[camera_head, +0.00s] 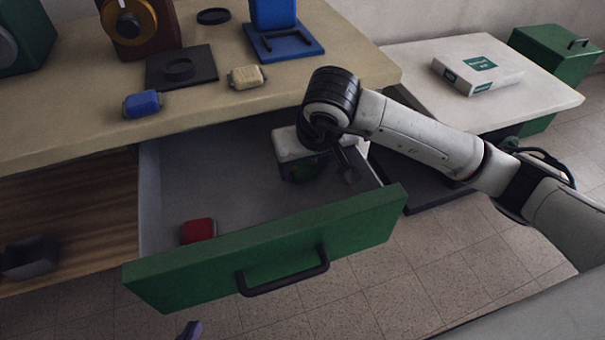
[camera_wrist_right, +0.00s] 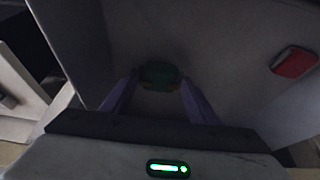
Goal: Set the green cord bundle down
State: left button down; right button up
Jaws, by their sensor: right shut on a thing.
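The green cord bundle (camera_wrist_right: 158,74) is between the purple fingertips of my right gripper (camera_wrist_right: 157,88) in the right wrist view. In the head view, my right gripper (camera_head: 301,172) reaches down into the open drawer near its right end, and the bundle is mostly hidden in shadow beneath it. The gripper is shut on the bundle. I cannot tell whether the bundle touches the drawer floor. Only a purple fingertip of my left gripper (camera_head: 190,330) shows at the bottom edge of the head view, in front of the drawer.
The green-fronted drawer (camera_head: 215,262) is pulled out and also holds a red bundle (camera_head: 199,230). Its middle floor is clear. On the worktop (camera_head: 210,110) lie a blue bundle (camera_head: 142,103) and a beige bundle (camera_head: 246,77). A white box (camera_head: 478,73) lies on the side table.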

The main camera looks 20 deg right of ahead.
aim_at(306, 173)
notch_tip(306, 173, down, 3)
jog(key=shift+r, duration=0.1)
pick_arm(q)
jog(key=shift+s+f, duration=0.15)
jog(key=shift+f, duration=0.05)
jog(key=shift+s, duration=0.1)
pick_arm(e)
jog(key=shift+b, duration=0.4)
jog(key=o, duration=1.1)
jog(key=shift+r+p, duration=0.3)
jog(key=shift+p, duration=0.05)
pick_arm(q)
jog(key=shift+a+r+p, duration=0.1)
jog(key=shift+r+p, duration=0.3)
jog(key=shift+p, duration=0.6)
pick_arm(e)
jog(key=v, duration=1.1)
jog(key=shift+s+r, duration=0.15)
jog(key=shift+r, duration=0.1)
